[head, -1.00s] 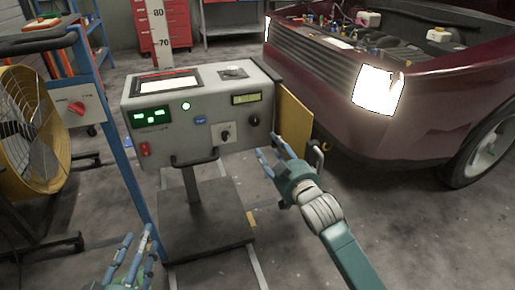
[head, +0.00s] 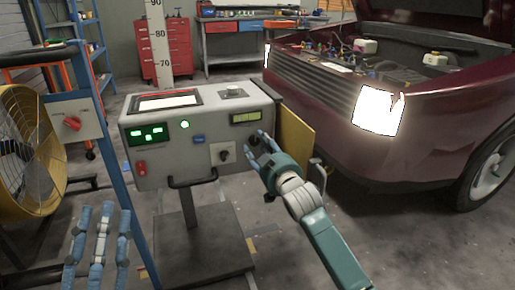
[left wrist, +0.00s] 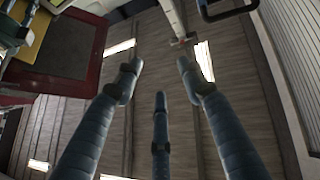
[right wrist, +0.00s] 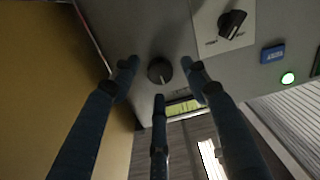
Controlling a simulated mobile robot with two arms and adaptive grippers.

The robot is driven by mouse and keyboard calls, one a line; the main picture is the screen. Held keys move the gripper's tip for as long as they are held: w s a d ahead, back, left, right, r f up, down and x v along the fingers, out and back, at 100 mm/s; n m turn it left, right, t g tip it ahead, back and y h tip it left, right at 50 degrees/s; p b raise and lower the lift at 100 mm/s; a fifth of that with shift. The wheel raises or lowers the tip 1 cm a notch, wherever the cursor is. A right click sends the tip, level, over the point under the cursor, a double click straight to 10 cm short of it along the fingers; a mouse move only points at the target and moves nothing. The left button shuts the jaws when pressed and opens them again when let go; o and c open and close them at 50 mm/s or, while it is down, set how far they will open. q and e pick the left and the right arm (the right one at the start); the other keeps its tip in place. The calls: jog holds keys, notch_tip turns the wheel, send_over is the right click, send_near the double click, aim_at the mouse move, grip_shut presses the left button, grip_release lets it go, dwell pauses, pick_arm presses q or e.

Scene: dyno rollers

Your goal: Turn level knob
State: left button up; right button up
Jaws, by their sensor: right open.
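The grey control box (head: 160,168) stands on a post. A small round black knob (right wrist: 160,70) sits on its front near the right edge, below a small display (head: 245,117). No label reading "level" is legible. My right gripper (head: 262,145) is open in front of this knob and partly covers it in the head view. In the right wrist view the knob lies between the spread fingertips of my right gripper (right wrist: 163,85); contact cannot be told. My left gripper (head: 97,215) is open and empty, low at the left, away from the box.
A black selector on a white plate (head: 223,154), a blue button (head: 198,139) and a green light (head: 184,125) sit left of the knob. A yellow panel (head: 294,139) is at the box's right side. A blue frame (head: 112,140) and car (head: 400,150) flank it.

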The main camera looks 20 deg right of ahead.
pick_arm(q)
jog(key=shift+s+r+t, duration=0.5)
jog(key=shift+s+r, duration=0.15)
jog(key=shift+r, duration=0.2)
pick_arm(e)
jog(key=shift+w, duration=0.6)
